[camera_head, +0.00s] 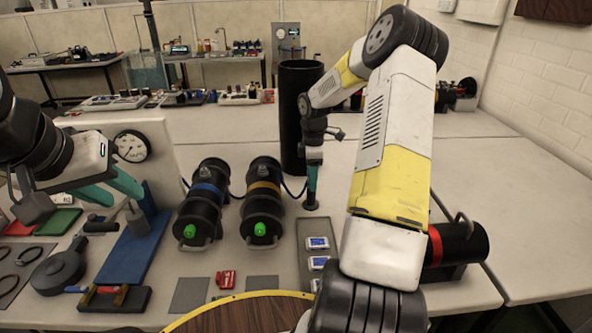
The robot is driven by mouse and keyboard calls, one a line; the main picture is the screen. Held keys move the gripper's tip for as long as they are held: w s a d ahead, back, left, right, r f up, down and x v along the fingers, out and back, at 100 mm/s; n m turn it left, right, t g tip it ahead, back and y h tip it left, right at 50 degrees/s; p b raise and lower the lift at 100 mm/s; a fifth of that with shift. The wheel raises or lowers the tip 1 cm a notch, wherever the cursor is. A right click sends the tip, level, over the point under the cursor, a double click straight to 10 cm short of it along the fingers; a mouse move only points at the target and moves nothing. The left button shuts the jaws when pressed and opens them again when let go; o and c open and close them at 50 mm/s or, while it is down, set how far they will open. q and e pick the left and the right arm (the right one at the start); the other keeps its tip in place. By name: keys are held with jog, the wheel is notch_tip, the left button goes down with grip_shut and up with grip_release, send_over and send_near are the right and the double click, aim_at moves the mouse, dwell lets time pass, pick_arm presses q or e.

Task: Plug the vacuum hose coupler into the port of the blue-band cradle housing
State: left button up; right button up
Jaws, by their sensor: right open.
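The blue-band housing (207,190) lies in a black cradle on the table, with a green port (190,231) on its near end. A yellow-band housing (264,187) lies to its right, with a similar green port. My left gripper (128,196) has teal fingers and is over the left side of the table, near a blue stand (133,250) with a grey upright part; its grip is unclear. My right gripper (311,198) points down, open, right of the yellow-band housing. I cannot pick out the vacuum hose coupler with certainty.
A tall black cylinder (295,105) stands behind my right gripper. A red-band housing (455,243) lies at the right. A pressure gauge (131,146), a black round part (60,270) and a tray of blue-and-white packs (304,245) are nearby.

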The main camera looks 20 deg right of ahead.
dwell(0.9)
grip_shut()
jog(key=shift+r, duration=0.1)
dwell(1.3)
jog(key=shift+r, duration=2.95)
